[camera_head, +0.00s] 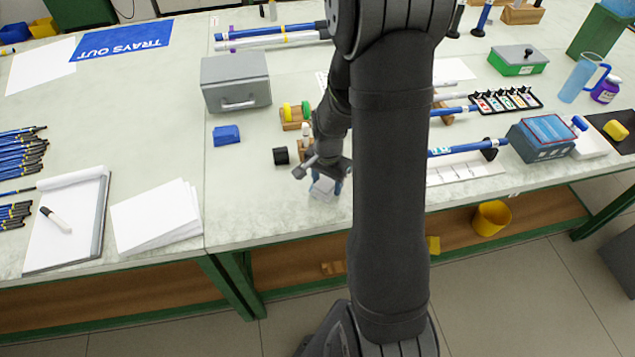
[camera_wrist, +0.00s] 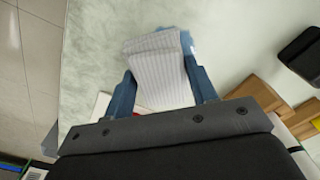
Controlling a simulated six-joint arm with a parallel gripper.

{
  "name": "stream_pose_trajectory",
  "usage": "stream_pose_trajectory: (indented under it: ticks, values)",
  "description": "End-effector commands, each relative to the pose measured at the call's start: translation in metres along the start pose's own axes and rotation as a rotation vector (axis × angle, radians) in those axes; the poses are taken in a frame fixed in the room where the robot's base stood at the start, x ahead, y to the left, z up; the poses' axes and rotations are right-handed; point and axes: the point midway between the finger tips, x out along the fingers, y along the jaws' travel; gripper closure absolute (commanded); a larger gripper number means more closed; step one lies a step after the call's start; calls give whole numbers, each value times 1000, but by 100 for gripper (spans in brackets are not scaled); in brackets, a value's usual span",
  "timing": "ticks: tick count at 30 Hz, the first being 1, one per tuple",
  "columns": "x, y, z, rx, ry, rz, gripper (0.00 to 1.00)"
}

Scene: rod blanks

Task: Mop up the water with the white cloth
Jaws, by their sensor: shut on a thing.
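My gripper (camera_head: 328,180) is low over the front part of the table, partly behind my arm in the head view. In the wrist view its two blue fingers (camera_wrist: 160,68) are shut on the white cloth (camera_wrist: 158,82), a ribbed, folded piece. The cloth also shows small and pale under the gripper in the head view (camera_head: 322,188). Its far end lies at or very near the tabletop; contact is hard to tell.
A black cylinder (camera_head: 281,156) and a blue block (camera_head: 226,135) stand left of my gripper. A grey box (camera_head: 236,82) is behind them. Wooden blocks (camera_wrist: 262,92) lie close to the gripper's right in the wrist view. The pale tabletop (camera_head: 265,215) is clear toward the front left.

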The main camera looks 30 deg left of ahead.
Motion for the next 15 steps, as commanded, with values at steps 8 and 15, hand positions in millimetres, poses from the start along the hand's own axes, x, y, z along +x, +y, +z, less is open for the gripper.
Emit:
stream_pose_trajectory:
  ticks: [8,15]
  values:
    - [0,1,-1,-4,-1,1,73]
    - [0,-14,14,-3,0,0,73]
